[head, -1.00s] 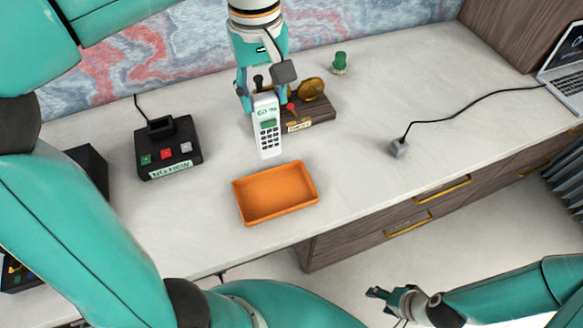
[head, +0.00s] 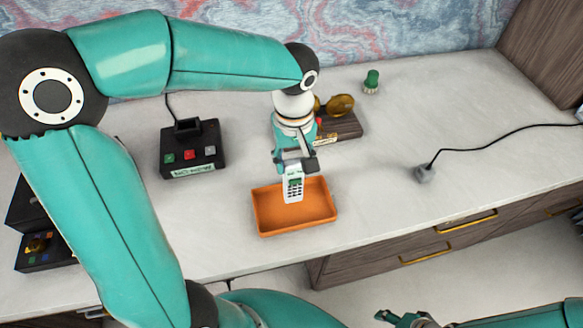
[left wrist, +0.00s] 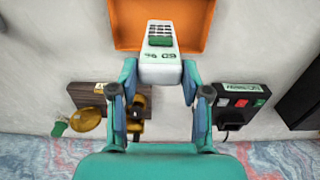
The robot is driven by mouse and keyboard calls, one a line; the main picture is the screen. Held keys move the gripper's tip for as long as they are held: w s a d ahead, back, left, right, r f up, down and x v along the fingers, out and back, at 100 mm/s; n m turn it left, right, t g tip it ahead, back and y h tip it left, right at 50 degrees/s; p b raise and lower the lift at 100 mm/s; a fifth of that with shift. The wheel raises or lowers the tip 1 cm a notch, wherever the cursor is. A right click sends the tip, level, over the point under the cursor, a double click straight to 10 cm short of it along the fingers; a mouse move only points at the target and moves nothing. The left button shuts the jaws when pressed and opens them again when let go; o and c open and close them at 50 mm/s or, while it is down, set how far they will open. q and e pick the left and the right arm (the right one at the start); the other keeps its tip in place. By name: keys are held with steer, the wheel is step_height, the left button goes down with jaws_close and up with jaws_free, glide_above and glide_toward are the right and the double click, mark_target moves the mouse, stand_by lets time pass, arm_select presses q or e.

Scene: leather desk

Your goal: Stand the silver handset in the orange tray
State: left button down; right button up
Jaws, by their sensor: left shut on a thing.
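The silver handset (head: 293,186), pale with a green screen and dark keys, stands upright in my left gripper (head: 294,164). The gripper points down and is shut on its top end. In the head view the handset's lower end overlaps the inside of the orange tray (head: 262,224); I cannot tell whether it touches the tray floor. In the left wrist view the handset (left wrist: 158,58) is between the fingers (left wrist: 160,88), with the tray (left wrist: 127,30) beyond it. My right gripper (head: 388,316) is low at the bottom edge of the head view, empty, away from the desk.
A black box with coloured buttons (head: 190,150) stands left of the tray. A wooden block with brass parts (head: 345,124) is behind it. A green-topped object (head: 371,82) stands at the back. A grey cube on a cable (head: 424,173) lies right.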

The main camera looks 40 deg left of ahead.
mark_target(294, 171)
arm_select(q)
steer(key=shift+f, duration=1.9)
steer(key=shift+f, duration=0.2)
steer(key=c, duration=0.5)
jaws_free()
steer(key=shift+r, duration=0.1)
steer(key=shift+c, duration=0.2)
step_height(294, 171, up, 12)
steer(key=shift+r, duration=0.1)
